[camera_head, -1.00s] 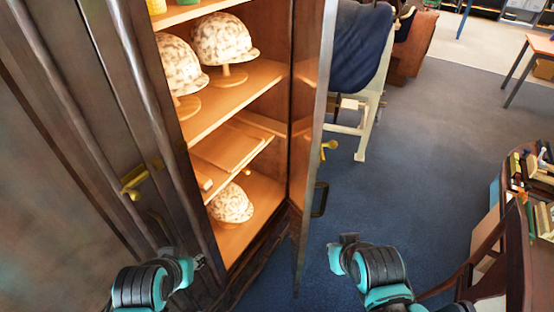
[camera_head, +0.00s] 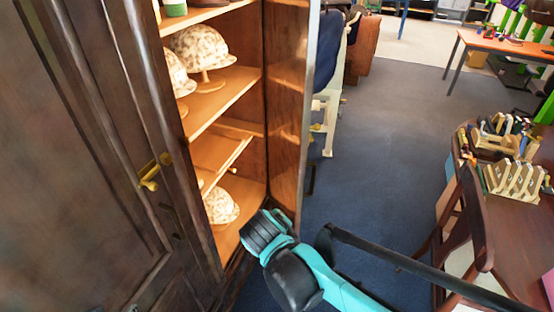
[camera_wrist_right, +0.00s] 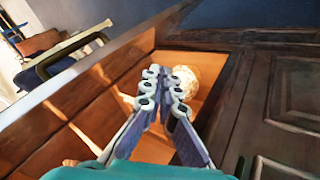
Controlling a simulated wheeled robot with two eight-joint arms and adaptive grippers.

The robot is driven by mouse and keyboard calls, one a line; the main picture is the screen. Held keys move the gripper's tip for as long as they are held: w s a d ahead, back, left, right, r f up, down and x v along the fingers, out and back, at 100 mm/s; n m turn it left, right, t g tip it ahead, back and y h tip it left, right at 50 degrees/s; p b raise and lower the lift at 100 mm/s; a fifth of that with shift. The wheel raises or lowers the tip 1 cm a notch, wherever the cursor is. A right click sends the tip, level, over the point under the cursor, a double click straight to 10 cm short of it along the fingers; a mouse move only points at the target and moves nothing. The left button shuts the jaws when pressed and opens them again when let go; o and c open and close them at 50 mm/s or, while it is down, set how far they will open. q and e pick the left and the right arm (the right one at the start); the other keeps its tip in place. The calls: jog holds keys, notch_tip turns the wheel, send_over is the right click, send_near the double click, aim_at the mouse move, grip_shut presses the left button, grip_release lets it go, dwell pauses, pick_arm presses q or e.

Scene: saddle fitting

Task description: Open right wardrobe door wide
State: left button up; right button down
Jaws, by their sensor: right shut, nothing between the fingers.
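The right wardrobe door (camera_head: 291,120) stands partly open, swung out from the dark wooden wardrobe, with its lit inner face showing in the head view. In the right wrist view the door (camera_wrist_right: 75,110) fills the left side, and a dark loop handle (camera_wrist_right: 72,56) shows beyond its edge. My right gripper (camera_wrist_right: 160,74) is shut and empty, reaching into the opening on the inner side of the door. I cannot tell whether it touches the door. In the head view my right wrist hides its fingers. My left gripper is out of view.
The left wardrobe door (camera_head: 75,150) is shut and has a brass handle (camera_head: 150,178). Patterned caps (camera_head: 203,47) stand on the lit shelves. A chair (camera_head: 480,225) and a table with wooden racks (camera_head: 515,180) are at right. Blue floor (camera_head: 385,130) lies clear beyond the door.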

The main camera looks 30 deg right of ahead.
jog(key=w+a+r+n+t+h+p, duration=0.2)
jog(key=w+r+n+t+h, duration=0.1)
jog(key=w+r+h, duration=0.7)
jog(key=h+b, duration=0.1)
jog(key=b, duration=0.2)
send_near(292, 150)
jog(key=x, duration=0.3)
jog(key=w+x, duration=0.1)
jog(key=x, duration=0.1)
jog(key=shift+w+a+f, duration=0.1)
jog(key=shift+a+f, duration=0.1)
jog(key=shift+f, duration=0.05)
jog(key=shift+d, duration=0.55)
jog(key=shift+s, duration=0.2)
